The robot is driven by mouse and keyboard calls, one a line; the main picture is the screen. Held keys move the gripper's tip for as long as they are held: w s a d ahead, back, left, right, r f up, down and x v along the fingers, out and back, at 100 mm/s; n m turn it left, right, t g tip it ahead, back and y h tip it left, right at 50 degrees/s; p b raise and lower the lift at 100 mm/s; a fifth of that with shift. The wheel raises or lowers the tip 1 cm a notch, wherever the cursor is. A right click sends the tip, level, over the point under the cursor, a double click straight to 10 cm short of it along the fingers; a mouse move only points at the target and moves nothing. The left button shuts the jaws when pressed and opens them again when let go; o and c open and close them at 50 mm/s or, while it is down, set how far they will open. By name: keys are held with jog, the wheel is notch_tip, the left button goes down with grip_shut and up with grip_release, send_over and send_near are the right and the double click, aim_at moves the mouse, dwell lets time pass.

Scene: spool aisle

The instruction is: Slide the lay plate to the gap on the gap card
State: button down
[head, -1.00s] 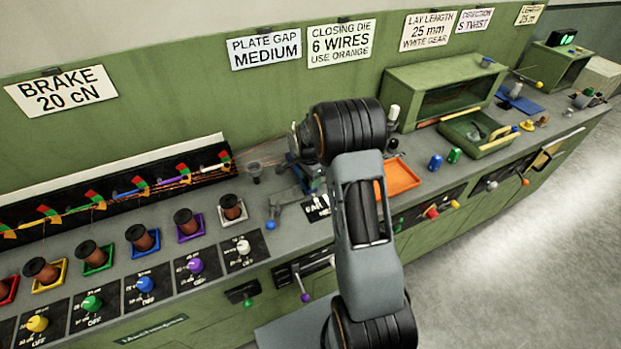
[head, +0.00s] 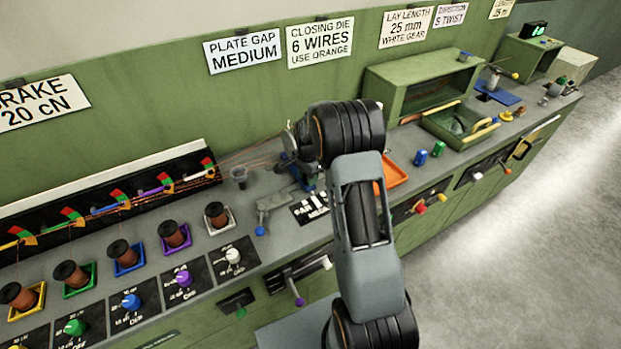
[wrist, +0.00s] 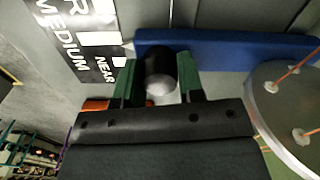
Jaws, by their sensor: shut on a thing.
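My gripper (wrist: 159,85) is shut on a black round knob (wrist: 160,64) with a pale end, in the wrist view. The knob stands in front of a blue bar (wrist: 235,50). The lay plate (wrist: 285,118), a pale grey disc with wires through its holes, is at the right there. The gap card (wrist: 75,40) lies at upper left, with MEDIUM and NEAR readable. A small pale pointer (wrist: 128,48) reaches toward the card's white blocks; I cannot tell exactly which mark it meets. In the head view my arm hides the gripper, but the card (head: 310,208) shows.
A wall sign (head: 243,53) reads PLATE GAP MEDIUM. Spools in coloured trays (head: 174,237) and knobs (head: 184,279) line the bench at left. An orange tray (head: 394,172) and a green tray (head: 460,126) are at right. Grey floor (head: 490,260) is clear.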

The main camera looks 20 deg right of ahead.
jog(key=shift+a, duration=0.4)
jog(key=c, duration=0.7)
grip_release()
jog(key=shift+d, duration=0.1)
jog(key=shift+c, duration=0.2)
notch_tip(320, 180, up, 14)
jog(key=b, duration=0.1)
jog(key=shift+b, duration=0.3)
jog(key=shift+f, duration=0.1)
